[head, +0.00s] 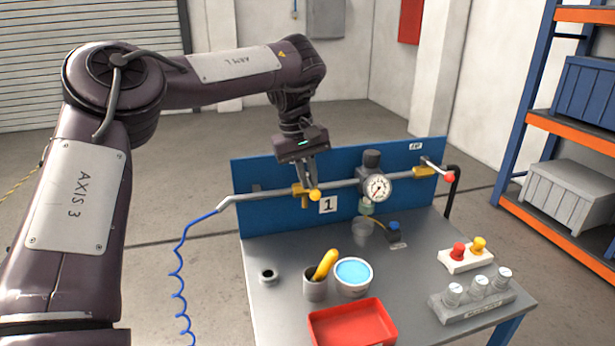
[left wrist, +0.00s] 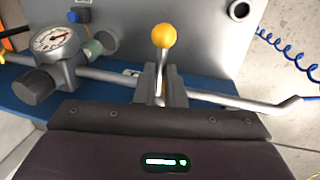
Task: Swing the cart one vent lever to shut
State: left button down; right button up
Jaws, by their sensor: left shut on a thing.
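The vent lever with a yellow ball knob (head: 315,195) sits on the pipe beside the plate marked 1 (head: 328,205), at the front of the blue panel. My left gripper (head: 308,180) reaches down from above and is shut on this lever. In the left wrist view the yellow knob (left wrist: 163,36) stands out past the fingertips of my left gripper (left wrist: 160,85), and the lever's stem runs between them. The lever there lies roughly across the pipe (left wrist: 215,98). The fingers hide the lever's foot and most of the valve body. My right gripper is not in view.
A pressure gauge (head: 377,188) sits on the pipe to the right. A red-knobbed lever (head: 449,177) is at the panel's right end. The cart top holds a red tray (head: 352,325), a cup of blue liquid (head: 353,274), and a bottle rack (head: 472,305). A blue coiled hose (head: 178,270) hangs left.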

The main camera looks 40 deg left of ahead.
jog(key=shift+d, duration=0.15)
pick_arm(q)
jog(key=c, duration=1.5)
grip_release()
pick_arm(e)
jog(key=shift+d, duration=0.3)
pick_arm(q)
notch_tip(320, 180, up, 8)
jog(key=s+p, duration=0.1)
jog(key=p, duration=0.2)
jog(key=shift+a+f, duration=0.15)
jog(key=shift+a, duration=0.3)
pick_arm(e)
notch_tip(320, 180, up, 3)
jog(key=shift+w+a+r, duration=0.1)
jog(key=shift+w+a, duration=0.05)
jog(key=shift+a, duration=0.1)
